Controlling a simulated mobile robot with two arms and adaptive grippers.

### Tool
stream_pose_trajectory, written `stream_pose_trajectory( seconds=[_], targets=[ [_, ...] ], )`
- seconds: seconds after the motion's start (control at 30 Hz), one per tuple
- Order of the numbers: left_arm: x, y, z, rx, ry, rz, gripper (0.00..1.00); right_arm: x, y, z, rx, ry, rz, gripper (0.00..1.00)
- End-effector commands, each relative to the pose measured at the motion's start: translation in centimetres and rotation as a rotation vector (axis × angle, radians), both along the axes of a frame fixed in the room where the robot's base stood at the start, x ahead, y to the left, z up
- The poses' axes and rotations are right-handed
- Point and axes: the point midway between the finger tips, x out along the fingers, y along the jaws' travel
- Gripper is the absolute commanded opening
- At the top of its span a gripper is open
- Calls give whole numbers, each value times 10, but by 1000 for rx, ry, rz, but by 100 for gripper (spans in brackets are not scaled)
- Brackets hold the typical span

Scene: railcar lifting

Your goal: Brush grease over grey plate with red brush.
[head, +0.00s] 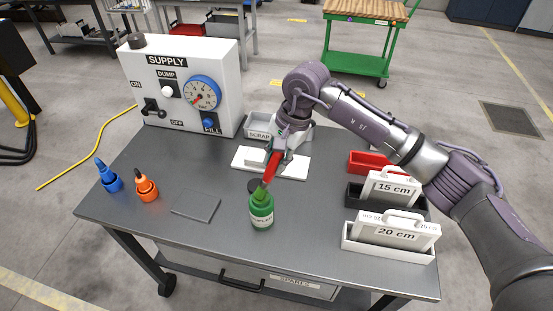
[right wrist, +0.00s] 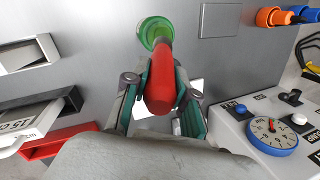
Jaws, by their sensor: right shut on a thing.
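My right gripper (head: 278,155) is shut on the red brush (head: 270,170), which slants downward. In the right wrist view the gripper (right wrist: 160,95) holds the red handle (right wrist: 159,78) between its fingers. The brush's lower end meets the top of the green grease pot (head: 262,214). The pot's green mouth (right wrist: 154,28) shows around the far end of the brush; how deep the tip sits is hidden. The grey plate (head: 195,207) lies flat on the table left of the pot. It also shows in the right wrist view (right wrist: 219,19). My left gripper is not in view.
A white block stand (head: 297,168) sits behind the pot, near the grey scrap tray (head: 262,125). Blue (head: 109,178) and orange (head: 146,187) bottles stand at left, before the supply box (head: 182,85). Labelled blocks in trays (head: 390,252) fill the right side.

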Motion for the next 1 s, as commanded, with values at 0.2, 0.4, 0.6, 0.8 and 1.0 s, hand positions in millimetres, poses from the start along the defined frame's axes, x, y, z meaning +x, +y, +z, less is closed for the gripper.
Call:
stream_pose_trajectory(
  seconds=[0.2, 0.4, 0.6, 0.8, 1.0],
  targets=[
    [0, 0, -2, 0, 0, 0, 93, -1, 0, -2, -3, 3, 1, 0],
    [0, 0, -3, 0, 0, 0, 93, -1, 0, -3, -4, 3, 1, 0],
    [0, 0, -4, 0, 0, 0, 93, -1, -1, -3, -4, 3, 0, 0],
    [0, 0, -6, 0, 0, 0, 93, -1, -1, -3, -4, 4, 0, 0],
    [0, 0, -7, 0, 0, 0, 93, -1, -1, -4, -4, 4, 0, 0]
  ],
)
